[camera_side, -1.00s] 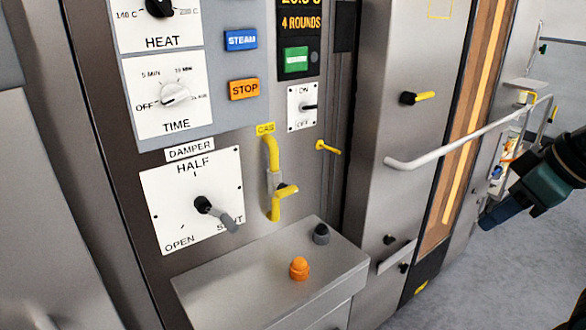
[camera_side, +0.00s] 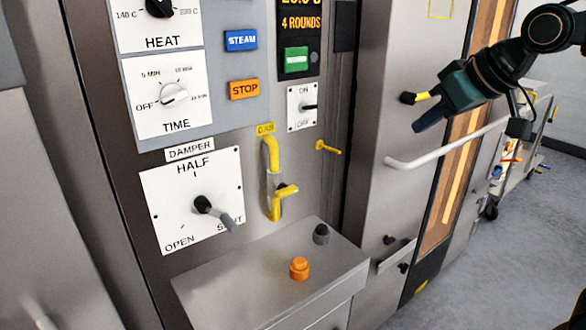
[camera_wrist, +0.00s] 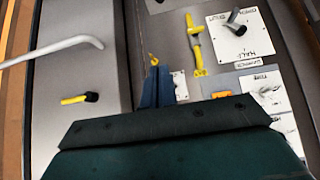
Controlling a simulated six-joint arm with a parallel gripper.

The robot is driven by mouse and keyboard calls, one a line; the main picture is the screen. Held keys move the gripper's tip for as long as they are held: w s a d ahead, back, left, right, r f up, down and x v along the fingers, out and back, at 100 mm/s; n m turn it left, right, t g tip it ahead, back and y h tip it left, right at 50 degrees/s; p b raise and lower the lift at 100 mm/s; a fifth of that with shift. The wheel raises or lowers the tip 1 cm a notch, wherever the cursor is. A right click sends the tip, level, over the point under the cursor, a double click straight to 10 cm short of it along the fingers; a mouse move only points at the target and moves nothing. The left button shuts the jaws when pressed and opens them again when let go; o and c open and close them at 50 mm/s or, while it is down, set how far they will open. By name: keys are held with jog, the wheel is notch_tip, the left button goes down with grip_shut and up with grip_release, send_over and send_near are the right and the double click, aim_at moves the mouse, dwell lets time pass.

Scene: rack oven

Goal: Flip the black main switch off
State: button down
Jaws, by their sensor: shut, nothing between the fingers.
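The black main switch (camera_side: 311,107) is a small black lever on a white plate (camera_side: 295,122) marked ON and OFF. In the side view the lever sticks out at mid-height, pointing right. In the wrist view part of the white plate (camera_wrist: 181,88) shows beside my fingers, and the lever is mostly hidden. My gripper (camera_side: 418,126) is in front of the oven door, right of the switch and apart from it. Its blue fingers also show in the wrist view (camera_wrist: 158,86). They are shut with nothing between them.
A yellow peg (camera_side: 328,147) sticks out below right of the switch. The yellow gas handle (camera_side: 284,190) is lower left. The STOP button (camera_side: 244,89) is to the left. The door's white bar (camera_side: 440,146) and a black-yellow knob (camera_side: 408,98) are near my gripper.

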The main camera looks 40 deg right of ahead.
jog(key=w+r+t, duration=0.1)
jog(key=w+r, duration=0.2)
jog(key=w, duration=0.6)
jog(key=w+r+t, duration=0.2)
jog(key=w+r, duration=0.2)
jog(key=w, duration=0.6)
jog(key=shift+w+a+r, duration=0.2)
jog(key=shift+a+r, duration=0.05)
jog(key=shift+a, duration=0.1)
send_over(310, 107)
jog(key=d, duration=0.1)
jog(key=shift+s+f, duration=0.2)
jog(key=shift+f, duration=1.4)
jog(key=shift+s+f, duration=0.15)
jog(key=shift+f, duration=1.4)
jog(key=shift+s+f, duration=0.25)
jog(key=shift+f, duration=0.5)
jog(key=shift+s+f, duration=0.2)
jog(key=shift+f, duration=0.5)
